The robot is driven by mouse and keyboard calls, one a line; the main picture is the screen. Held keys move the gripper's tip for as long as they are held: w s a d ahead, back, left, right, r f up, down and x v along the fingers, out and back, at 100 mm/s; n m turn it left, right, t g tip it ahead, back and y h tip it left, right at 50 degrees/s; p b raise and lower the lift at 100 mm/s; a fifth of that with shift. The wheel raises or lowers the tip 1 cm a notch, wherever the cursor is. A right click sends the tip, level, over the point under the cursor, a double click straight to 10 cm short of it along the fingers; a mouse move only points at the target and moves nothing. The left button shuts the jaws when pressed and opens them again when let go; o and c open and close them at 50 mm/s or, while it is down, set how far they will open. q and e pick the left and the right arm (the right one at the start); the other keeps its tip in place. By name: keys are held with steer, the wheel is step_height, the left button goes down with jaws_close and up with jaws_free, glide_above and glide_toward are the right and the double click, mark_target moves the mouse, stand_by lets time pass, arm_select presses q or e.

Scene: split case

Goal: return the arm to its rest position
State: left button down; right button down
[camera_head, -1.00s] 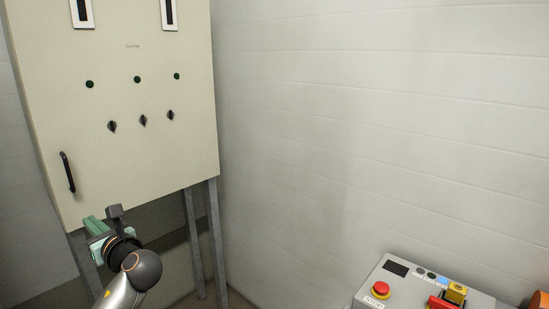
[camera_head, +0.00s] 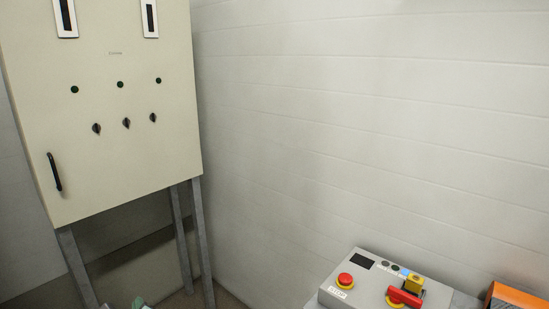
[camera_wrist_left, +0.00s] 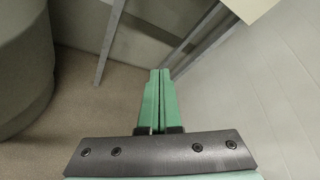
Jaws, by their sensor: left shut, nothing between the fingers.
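My left gripper (camera_wrist_left: 159,95) shows in the left wrist view with its two green fingers together and nothing between them. It points at bare floor near grey metal legs. In the head view only a small green tip of the left gripper (camera_head: 138,302) shows at the bottom edge; the rest of the left arm is out of view. My right gripper is not in view.
A beige cabinet (camera_head: 110,145) with a black handle (camera_head: 54,172), dark knobs and green buttons stands on grey legs at the left. A grey control box (camera_head: 375,285) with a red stop button (camera_head: 345,280) and a red switch handle (camera_head: 404,297) sits lower right. A pale wall fills the middle.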

arm_select(q)
steer(key=s+d+f+n+g+h+p, duration=0.2)
steer(key=s+d+f+n+h, duration=0.5)
steer(key=s+f, duration=0.45)
steer(key=s+d+f+n+h, duration=0.1)
steer(key=s+d+f+n, duration=0.1)
steer(key=s+d+n, duration=0.2)
steer(key=s+d+f+n+h+p, duration=0.1)
steer(key=s+d+n, duration=0.3)
steer(key=s+n, duration=0.4)
steer(key=s+f, duration=0.1)
steer(key=s, duration=0.3)
steer(key=shift+f+n+h, duration=0.3)
steer(key=shift+n, duration=0.1)
